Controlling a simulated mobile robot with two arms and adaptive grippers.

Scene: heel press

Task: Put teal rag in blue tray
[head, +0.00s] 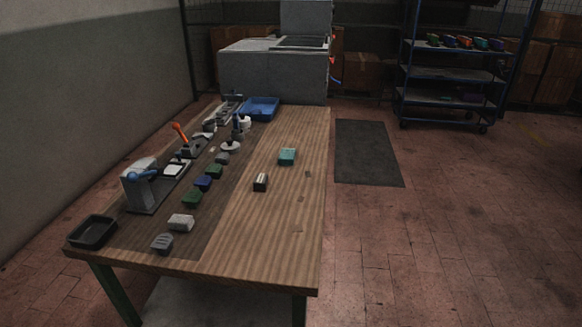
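The teal rag (287,156) lies folded on the bare right half of the wooden table, a little beyond the middle of its length. The blue tray (262,105) sits at the far end of the table, left of centre. Its inside looks empty from here. Neither my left gripper nor my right gripper shows in the head view.
A black and pale block (260,182) lies nearer than the rag. A grey machine (270,72) stands behind the table.

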